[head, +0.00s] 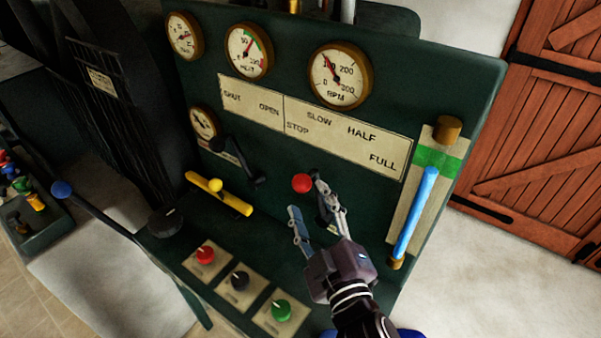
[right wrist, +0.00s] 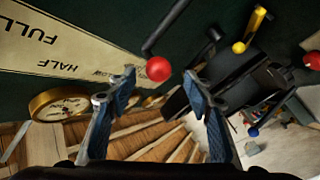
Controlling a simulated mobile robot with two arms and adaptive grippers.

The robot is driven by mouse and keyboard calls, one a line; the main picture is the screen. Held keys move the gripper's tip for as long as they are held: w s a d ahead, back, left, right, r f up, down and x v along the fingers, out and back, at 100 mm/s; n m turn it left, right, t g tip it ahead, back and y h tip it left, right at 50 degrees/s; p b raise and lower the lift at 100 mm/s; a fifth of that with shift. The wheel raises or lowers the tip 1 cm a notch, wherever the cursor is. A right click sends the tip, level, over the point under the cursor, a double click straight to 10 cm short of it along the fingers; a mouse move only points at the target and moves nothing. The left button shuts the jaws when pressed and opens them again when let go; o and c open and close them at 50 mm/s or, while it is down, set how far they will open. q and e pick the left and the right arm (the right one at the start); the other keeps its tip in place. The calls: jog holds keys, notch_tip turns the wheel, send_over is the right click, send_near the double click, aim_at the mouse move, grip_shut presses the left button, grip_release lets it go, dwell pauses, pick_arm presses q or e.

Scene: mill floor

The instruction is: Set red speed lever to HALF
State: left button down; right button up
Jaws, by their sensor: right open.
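The red ball knob (head: 301,183) of the speed lever stands in front of the dark green panel (head: 430,75), below the STOP end of the cream scale plate (head: 347,139) marked STOP, SLOW, HALF and FULL. My right gripper (head: 307,196) is open, close to the knob, with one finger on either side of it in the head view. In the right wrist view, the red knob (right wrist: 158,68) shows between and just beyond the open fingertips (right wrist: 158,82). I see no clear contact. The lever's shaft is mostly hidden in the head view. My left gripper is not in view.
A black crank (head: 240,163) and a yellow bar handle (head: 218,193) are left of the knob. Red (head: 205,255), black (head: 239,280) and green (head: 281,310) knobs sit on the ledge below. A blue-filled gauge tube (head: 415,213) stands right of my gripper.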

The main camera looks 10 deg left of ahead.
aim_at(305, 192)
jog(key=shift+w+a+r, duration=0.2)
jog(key=shift+w+r, duration=0.05)
jog(key=shift+w, duration=0.1)
jog(key=p+x, duration=0.1)
jog(key=x, duration=0.3)
jog(key=shift+w+a+f, duration=0.15)
jog(key=shift+w, duration=0.05)
jog(key=shift+w+a+p, duration=0.15)
jog(key=shift+w+p, duration=0.15)
jog(key=shift+w, duration=0.05)
jog(key=c, duration=0.7)
grip_shut()
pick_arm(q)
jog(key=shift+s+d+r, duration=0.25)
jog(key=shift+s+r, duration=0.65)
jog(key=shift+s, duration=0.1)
pick_arm(e)
jog(key=shift+f, duration=0.1)
